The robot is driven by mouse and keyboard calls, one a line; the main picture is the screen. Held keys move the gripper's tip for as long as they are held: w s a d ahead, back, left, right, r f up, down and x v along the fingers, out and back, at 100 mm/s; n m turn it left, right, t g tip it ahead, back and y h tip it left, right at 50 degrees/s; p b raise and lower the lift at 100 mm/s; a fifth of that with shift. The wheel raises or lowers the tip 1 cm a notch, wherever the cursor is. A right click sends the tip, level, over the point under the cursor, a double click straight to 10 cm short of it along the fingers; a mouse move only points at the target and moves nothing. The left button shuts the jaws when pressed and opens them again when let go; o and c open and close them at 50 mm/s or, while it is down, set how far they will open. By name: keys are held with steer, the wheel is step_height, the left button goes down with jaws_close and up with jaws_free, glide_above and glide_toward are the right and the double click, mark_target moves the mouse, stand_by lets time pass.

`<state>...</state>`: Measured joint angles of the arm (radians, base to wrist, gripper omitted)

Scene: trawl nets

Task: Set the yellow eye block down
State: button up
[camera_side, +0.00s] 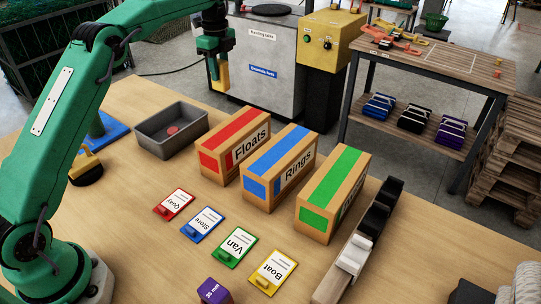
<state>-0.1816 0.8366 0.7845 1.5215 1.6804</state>
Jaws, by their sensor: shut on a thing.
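My gripper (217,68) is at the end of the green arm, at the upper middle. It is shut on the yellow eye block (222,78), a small upright yellow piece hanging below the jaws. The jaws hide its upper part, and I cannot make out its eye. The block is in the air, in the picture just above the grey tray and the far edge of the wooden table (130,220). Its exact height over the table is hard to tell.
A grey tray (155,148) holds a small red item. Boxes marked Floats (234,165) and Rings (262,190) and a green-striped box (316,212) stand to the right. Coloured cards (235,246) lie in front. A yellow-and-black object (85,165) sits at left.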

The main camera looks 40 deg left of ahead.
steer(key=shift+s+d+r, duration=0.4)
steer(key=shift+s+d, duration=0.25)
steer(key=shift+d, duration=0.05)
steer(key=s+d+f, duration=0.1)
steer(key=s+d, duration=0.5)
steer(key=s, duration=0.6)
steer(key=s+d, duration=0.5)
steer(key=s, duration=0.7)
steer(key=shift+m, duration=0.4)
steer(key=shift+w+f, duration=0.2)
steer(key=shift+f, duration=1.15)
steer(key=shift+w+f, duration=0.15)
steer(key=shift+f, duration=1.15)
steer(key=shift+a, duration=0.1)
steer(key=shift+w+a+f, duration=0.55)
steer(key=shift+a+f, duration=1.3)
steer(key=shift+w+a+f, duration=0.55)
steer(key=shift+a+f, duration=1.25)
steer(key=shift+a, duration=0.05)
steer(key=shift+w+a+f, duration=0.55)
steer(key=shift+a+f, duration=1.3)
steer(key=shift+f, duration=0.15)
